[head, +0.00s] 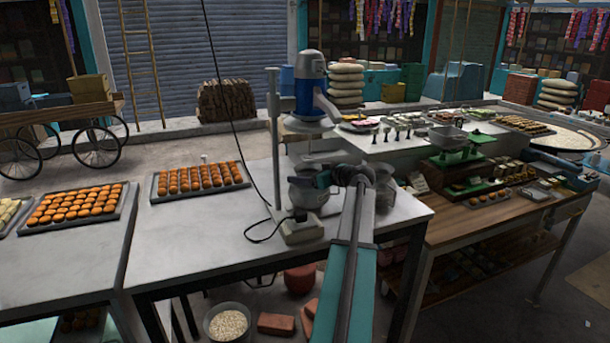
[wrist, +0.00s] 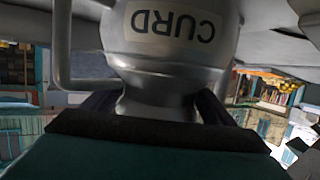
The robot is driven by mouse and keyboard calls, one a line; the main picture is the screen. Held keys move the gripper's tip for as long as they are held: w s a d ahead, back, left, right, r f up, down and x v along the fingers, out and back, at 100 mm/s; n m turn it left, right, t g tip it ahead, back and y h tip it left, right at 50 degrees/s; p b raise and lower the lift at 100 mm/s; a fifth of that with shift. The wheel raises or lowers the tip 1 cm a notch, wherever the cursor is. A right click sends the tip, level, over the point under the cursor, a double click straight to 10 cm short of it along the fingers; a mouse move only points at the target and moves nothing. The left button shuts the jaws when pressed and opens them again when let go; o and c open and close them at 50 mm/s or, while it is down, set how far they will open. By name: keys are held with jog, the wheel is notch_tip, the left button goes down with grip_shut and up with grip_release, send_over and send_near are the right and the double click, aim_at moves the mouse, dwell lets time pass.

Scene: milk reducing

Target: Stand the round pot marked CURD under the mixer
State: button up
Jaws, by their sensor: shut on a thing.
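The round metal pot marked CURD fills the upper middle of the wrist view (wrist: 168,52), its label upside down there. My gripper (wrist: 160,108) is shut on the pot's narrow neck. In the head view the pot (head: 308,194) is at the mixer, below its blue and grey head, and my gripper (head: 330,180) reaches it from the right. The mixer (head: 309,85) stands on the white table with a grey post and a base (head: 299,228). Whether the pot touches the base is hard to tell.
The white table (head: 210,232) is bare left of the mixer, with a black cord lying on it. A tray of orange sweets (head: 154,190) lies farther left. Small metal vessels (head: 385,190) stand right of my gripper. A counter with a scale (head: 448,138) is at the right.

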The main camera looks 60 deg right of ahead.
jog(key=shift+r, duration=0.1)
jog(key=o, duration=2.1)
jog(key=b+v, duration=0.3)
jog(key=v, duration=0.9)
jog(key=shift+s, duration=0.1)
